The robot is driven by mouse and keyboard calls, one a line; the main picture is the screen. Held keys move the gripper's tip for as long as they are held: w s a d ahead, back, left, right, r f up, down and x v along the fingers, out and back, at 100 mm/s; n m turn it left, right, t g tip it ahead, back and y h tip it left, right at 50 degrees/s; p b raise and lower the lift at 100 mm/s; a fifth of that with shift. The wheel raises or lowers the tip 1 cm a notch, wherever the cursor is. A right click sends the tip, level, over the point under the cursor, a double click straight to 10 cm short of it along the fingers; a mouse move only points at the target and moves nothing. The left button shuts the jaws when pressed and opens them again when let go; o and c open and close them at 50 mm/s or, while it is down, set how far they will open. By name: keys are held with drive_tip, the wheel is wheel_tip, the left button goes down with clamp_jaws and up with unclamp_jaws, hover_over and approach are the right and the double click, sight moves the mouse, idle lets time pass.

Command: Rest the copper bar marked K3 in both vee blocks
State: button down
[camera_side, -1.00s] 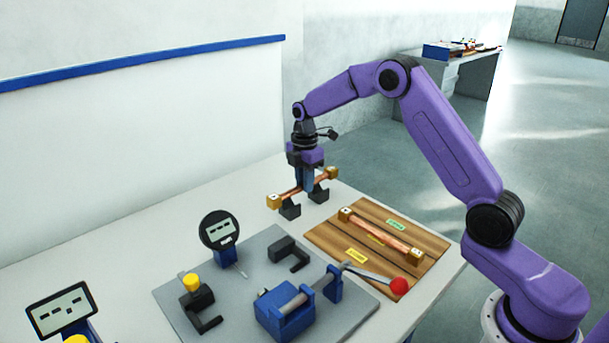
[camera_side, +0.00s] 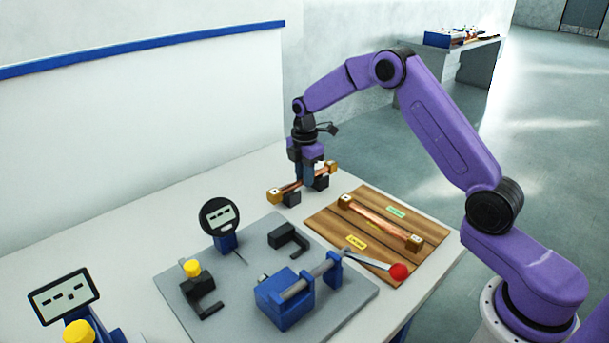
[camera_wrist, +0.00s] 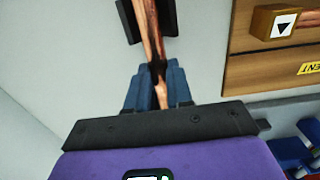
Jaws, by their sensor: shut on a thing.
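My gripper (camera_side: 308,180) is shut around the middle of a copper bar (camera_side: 290,187) with brass end blocks. The bar lies level across two dark vee blocks, a near one (camera_side: 292,198) and a far one (camera_side: 321,183). It is at the height of their tops; whether it touches both notches I cannot tell. The mark on its end is too small to read. In the wrist view the bar (camera_wrist: 150,30) runs between my blue fingers (camera_wrist: 158,84), over one dark vee block (camera_wrist: 129,22). The other block is hidden there.
A second copper bar (camera_side: 380,221) lies on a wooden board (camera_side: 330,218); its end block (camera_wrist: 264,22) shows a triangle mark. A grey plate (camera_side: 240,312) in front carries a dial gauge (camera_side: 219,216), a blue clamp (camera_side: 284,298) and a red-knobbed lever (camera_side: 399,271).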

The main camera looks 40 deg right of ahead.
drive_tip(key=shift+f, duration=0.45)
idle(0.4)
drive_tip(key=c, duration=0.9)
unclamp_jaws()
drive_tip(key=shift+c, duration=0.2)
wheel_tip(320, 180, up, 18)
drive_tip(key=shift+f, duration=0.25)
drive_tip(key=shift+a, duration=0.1)
